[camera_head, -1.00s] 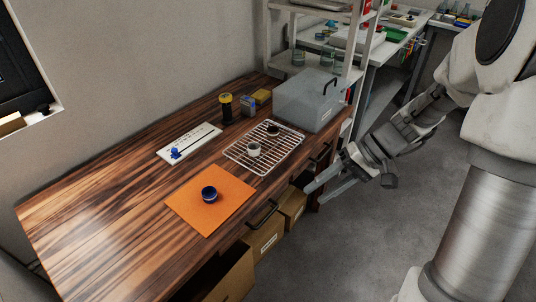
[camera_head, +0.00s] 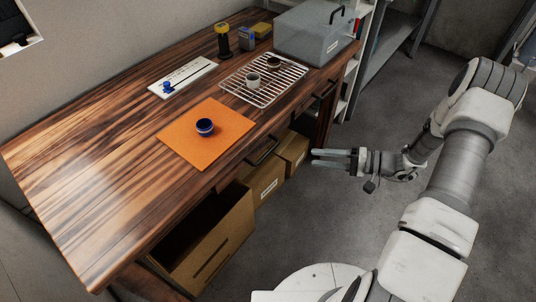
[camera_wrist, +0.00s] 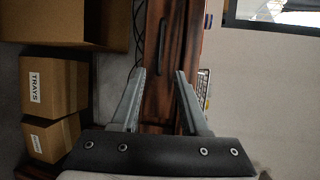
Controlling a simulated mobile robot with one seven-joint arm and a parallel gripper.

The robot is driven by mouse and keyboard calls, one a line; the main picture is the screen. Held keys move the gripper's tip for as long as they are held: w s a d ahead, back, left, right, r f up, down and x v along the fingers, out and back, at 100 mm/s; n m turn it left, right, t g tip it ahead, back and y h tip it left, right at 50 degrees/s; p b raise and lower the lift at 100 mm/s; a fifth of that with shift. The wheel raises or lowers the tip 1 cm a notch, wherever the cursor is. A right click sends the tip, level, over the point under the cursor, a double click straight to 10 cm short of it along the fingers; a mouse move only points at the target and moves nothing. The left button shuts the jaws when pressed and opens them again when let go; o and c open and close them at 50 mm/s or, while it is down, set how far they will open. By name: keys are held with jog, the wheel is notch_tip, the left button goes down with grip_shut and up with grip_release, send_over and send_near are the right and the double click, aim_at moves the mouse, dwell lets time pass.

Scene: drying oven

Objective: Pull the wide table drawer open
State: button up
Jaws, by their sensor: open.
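The wooden table (camera_head: 90,190) has a drawer in its front edge with a dark bar handle (camera_head: 263,152); this drawer looks shut, its front nearly flush with the table. A second handle (camera_head: 326,90) sits further right along the same front. My gripper (camera_head: 314,158) is open and empty, in front of the table, apart from the handle and to its right in the head view. In the wrist view, my open fingers (camera_wrist: 160,72) point at the drawer front (camera_wrist: 160,103), and the bar handle (camera_wrist: 161,45) shows upright beyond the fingertips, roughly between them.
Cardboard boxes (camera_head: 265,185) stand under the table, and a larger open box (camera_head: 205,245) is at the left. The floor at right is clear.

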aim_at(268, 152)
jog(key=b+x, duration=0.2)
jog(key=x, duration=1.4)
jog(key=shift+a, duration=0.15)
grip_shut()
dwell(0.7)
